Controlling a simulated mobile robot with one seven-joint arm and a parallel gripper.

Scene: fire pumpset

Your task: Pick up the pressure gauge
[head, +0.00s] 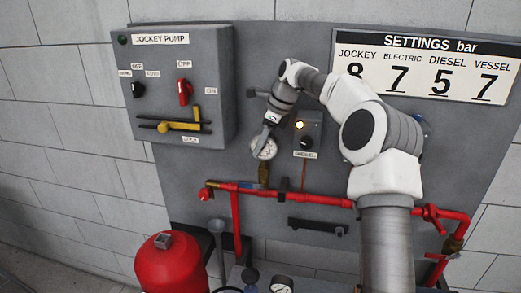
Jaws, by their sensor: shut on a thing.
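The pressure gauge (265,148) is a round white dial in the middle of the grey panel. It is above the red pipe, and a brass fitting (264,173) shows just below it. My gripper (266,136) reaches down to the gauge from above and is shut on it. The fingers cover the gauge's upper part. I cannot tell whether the gauge is apart from the brass fitting.
A grey jockey pump box (182,85) is at the left, and a small switch box (307,134) is close right of my gripper. Red pipes (290,196) run below. A red tank (172,265) and another dial (282,284) are at the bottom. A settings sign (430,68) is at upper right.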

